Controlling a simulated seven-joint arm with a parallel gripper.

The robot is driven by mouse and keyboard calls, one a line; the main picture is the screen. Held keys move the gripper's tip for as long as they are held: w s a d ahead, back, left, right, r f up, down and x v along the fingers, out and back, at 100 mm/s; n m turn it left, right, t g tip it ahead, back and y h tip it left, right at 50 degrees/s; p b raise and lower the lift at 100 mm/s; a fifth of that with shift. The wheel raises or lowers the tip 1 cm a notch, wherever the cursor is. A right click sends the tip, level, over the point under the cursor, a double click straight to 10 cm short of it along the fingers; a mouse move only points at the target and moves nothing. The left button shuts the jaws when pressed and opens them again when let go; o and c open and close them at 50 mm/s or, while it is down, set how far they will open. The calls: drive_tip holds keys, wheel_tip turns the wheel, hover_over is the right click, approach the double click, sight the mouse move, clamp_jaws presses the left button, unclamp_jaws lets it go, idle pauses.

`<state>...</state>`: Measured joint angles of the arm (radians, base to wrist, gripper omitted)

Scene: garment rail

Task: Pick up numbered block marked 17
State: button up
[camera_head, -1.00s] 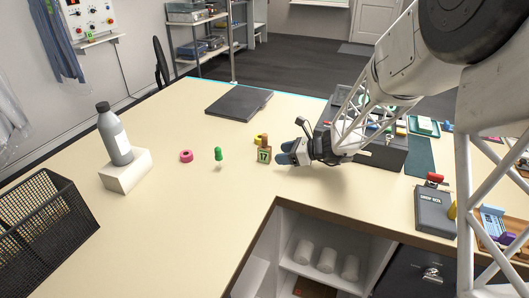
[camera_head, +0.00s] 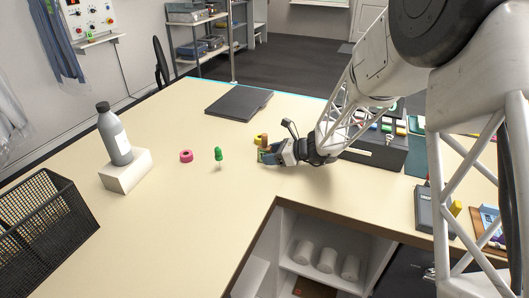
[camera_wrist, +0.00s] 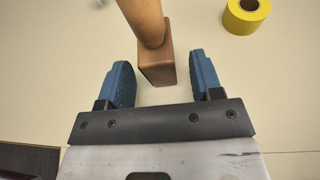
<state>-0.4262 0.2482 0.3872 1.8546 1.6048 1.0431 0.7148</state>
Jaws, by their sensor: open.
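The numbered block, seen as marked 17 a second ago, stands on the table as a brown wooden piece with a rounded upper part (camera_head: 264,140). In the wrist view the block (camera_wrist: 157,64) shows its brown base and round handle between and just beyond the fingertips. My gripper (camera_head: 265,154) is at the block, low over the table, and covers part of it in the head view. In the wrist view my gripper (camera_wrist: 158,72) is open, with blue pads either side of the block. A gap shows at each side. The number is hidden now.
A yellow tape roll (camera_wrist: 246,12) lies just past the block to the right. A green-topped peg (camera_head: 219,155) and a pink ring (camera_head: 186,156) stand to the left. A dark flat case (camera_head: 238,104) lies behind. A dark tray (camera_head: 385,155) is to the right, partly behind my arm.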

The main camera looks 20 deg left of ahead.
sight(267, 146)
drive_tip(key=shift+x, duration=1.45)
drive_tip(key=c, duration=1)
drive_tip(key=shift+r, duration=0.15)
drive_tip(key=shift+r, duration=0.85)
drive_tip(key=shift+s+d+r, duration=0.1)
drive_tip(key=shift+s+r, duration=0.05)
drive_tip(key=shift+r, duration=0.7)
drive_tip(key=s+d, duration=0.3)
drive_tip(key=s, duration=0.1)
drive_tip(key=s+d+r, duration=0.1)
drive_tip(key=s+d, duration=0.2)
drive_tip(key=s, duration=0.1)
drive_tip(key=s+d, duration=0.3)
drive_tip(key=s, duration=0.1)
drive_tip(key=shift+s+d+r, duration=0.1)
drive_tip(key=shift+s+r, duration=0.05)
drive_tip(key=shift+s, duration=0.15)
